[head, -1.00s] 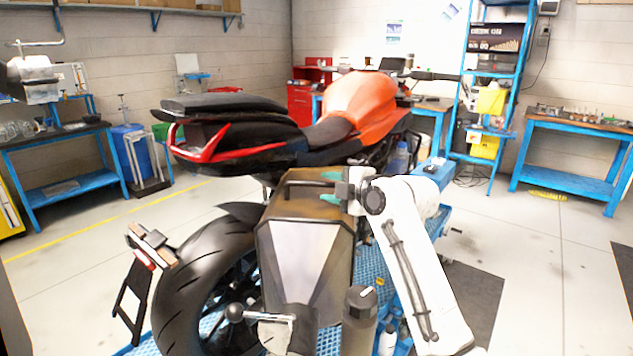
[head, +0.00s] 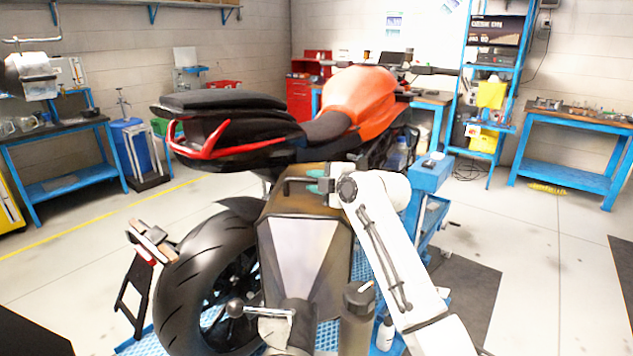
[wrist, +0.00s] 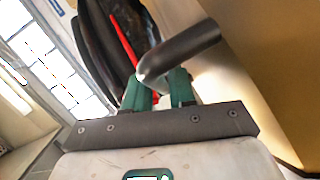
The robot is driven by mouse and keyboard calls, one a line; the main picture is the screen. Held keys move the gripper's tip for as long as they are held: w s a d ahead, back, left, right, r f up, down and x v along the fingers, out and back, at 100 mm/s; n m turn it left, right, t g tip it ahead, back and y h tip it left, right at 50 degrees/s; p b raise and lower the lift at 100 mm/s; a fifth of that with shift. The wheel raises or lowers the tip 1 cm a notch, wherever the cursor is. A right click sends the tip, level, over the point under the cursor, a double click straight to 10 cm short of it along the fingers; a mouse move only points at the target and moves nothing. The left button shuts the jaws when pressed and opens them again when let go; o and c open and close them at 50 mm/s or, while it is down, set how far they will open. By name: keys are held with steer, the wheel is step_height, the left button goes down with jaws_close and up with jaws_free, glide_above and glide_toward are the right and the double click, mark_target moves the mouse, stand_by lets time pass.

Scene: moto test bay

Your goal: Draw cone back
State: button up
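A black bar-shaped handle (head: 297,187) sticks up at the top of a brown, tapered housing (head: 338,232) with silver facets. My gripper (head: 316,181) has its green fingers above and below the handle's right end, apparently closed on it. In the wrist view a dark rounded bar (wrist: 190,48) with a bright end crosses at my green fingertips (wrist: 160,85); the contact is partly hidden. A black tyre (head: 205,275) stands left of the housing. I cannot tell which part is the cone.
An orange and black motorcycle (head: 355,100) stands close behind the housing.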

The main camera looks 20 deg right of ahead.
jaws_close()
